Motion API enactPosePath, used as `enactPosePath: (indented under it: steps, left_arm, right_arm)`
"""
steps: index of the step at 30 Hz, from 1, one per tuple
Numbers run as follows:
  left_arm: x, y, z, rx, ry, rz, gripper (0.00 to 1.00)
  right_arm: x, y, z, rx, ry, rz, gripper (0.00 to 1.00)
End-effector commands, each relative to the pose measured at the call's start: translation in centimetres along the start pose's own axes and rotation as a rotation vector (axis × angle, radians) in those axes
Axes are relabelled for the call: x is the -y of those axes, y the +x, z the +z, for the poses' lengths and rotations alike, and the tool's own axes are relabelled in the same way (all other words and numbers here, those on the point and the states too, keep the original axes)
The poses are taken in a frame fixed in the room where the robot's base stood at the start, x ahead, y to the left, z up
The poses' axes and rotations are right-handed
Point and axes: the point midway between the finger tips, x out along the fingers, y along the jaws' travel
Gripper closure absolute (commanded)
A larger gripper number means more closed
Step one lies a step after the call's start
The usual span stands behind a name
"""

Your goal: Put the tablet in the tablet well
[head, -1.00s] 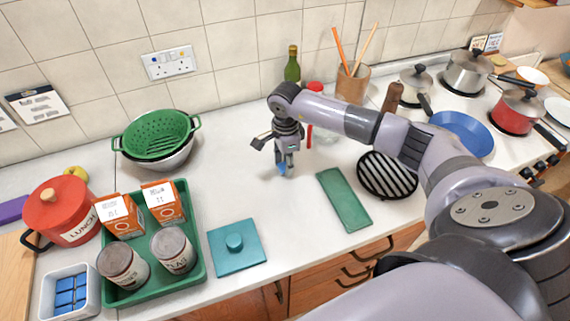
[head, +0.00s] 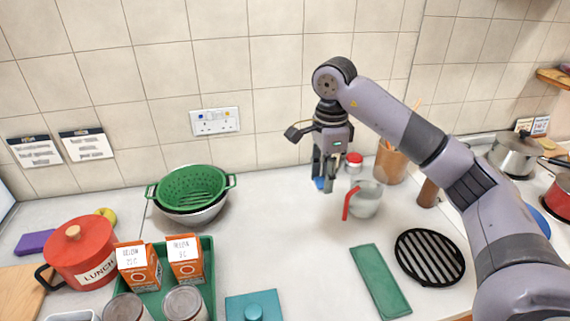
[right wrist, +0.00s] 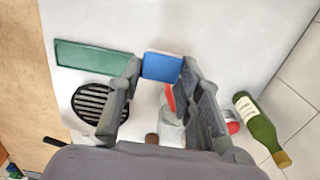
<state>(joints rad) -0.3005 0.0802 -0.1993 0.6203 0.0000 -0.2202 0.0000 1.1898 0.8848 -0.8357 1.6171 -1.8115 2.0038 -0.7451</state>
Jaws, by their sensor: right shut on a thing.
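My right gripper (head: 324,184) is shut on a small blue tablet (head: 319,184), over the counter and near the glass jug with the red handle (head: 365,200). In the right wrist view the tablet (right wrist: 162,66) is a flat blue block with a pale edge, between the fingertips of the gripper (right wrist: 160,72). It looks held clear of the counter, though the height is hard to judge. I cannot pick out a tablet well for certain. A white box (head: 72,316) is cut off at the bottom left, its contents out of view. My left gripper is not in view.
A green colander (head: 192,187), red pot (head: 82,257) and green tray (head: 208,264) with cartons and cans stand left. A green slab (head: 380,281) and black grate (head: 430,257) lie right. A bottle (right wrist: 255,125) shows in the wrist view. The middle counter is clear.

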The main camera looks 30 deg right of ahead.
Motion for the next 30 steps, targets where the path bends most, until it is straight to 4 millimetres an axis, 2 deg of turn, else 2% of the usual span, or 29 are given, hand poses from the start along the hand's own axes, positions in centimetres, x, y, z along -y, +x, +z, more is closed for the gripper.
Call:
enactPosePath:
  steps: [6, 8, 11, 17, 21, 24, 27, 30]
  left_arm:
    - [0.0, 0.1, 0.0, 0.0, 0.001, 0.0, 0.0]
    - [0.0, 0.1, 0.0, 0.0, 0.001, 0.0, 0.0]
    - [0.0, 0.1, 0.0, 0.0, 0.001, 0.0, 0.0]
    - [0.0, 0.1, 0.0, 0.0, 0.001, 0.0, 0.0]
    - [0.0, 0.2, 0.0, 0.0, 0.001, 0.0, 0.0]
    - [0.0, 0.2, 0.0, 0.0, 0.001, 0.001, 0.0]
    - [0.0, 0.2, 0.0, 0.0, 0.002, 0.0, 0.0]
    - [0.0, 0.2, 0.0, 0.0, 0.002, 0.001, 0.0]
  right_arm:
    - [-0.2, -0.2, 0.3, -0.001, -0.031, 0.001, 0.85]
    - [-0.5, 0.1, 0.7, -0.001, -0.086, 0.0, 0.85]
    - [-1.7, 1.0, 2.0, -0.002, -0.261, 0.002, 0.85]
    - [-6.4, 4.1, 5.8, -0.001, -0.831, 0.003, 0.85]
    - [-10.7, 6.2, 8.0, -0.001, -1.241, 0.003, 0.85]
    - [-13.5, 7.4, 9.1, 0.0, -1.484, 0.002, 0.85]
    - [-15.7, 8.2, 9.7, 0.001, -1.663, 0.001, 0.85]
    - [-17.0, 8.7, 10.0, 0.001, -1.765, 0.001, 0.85]
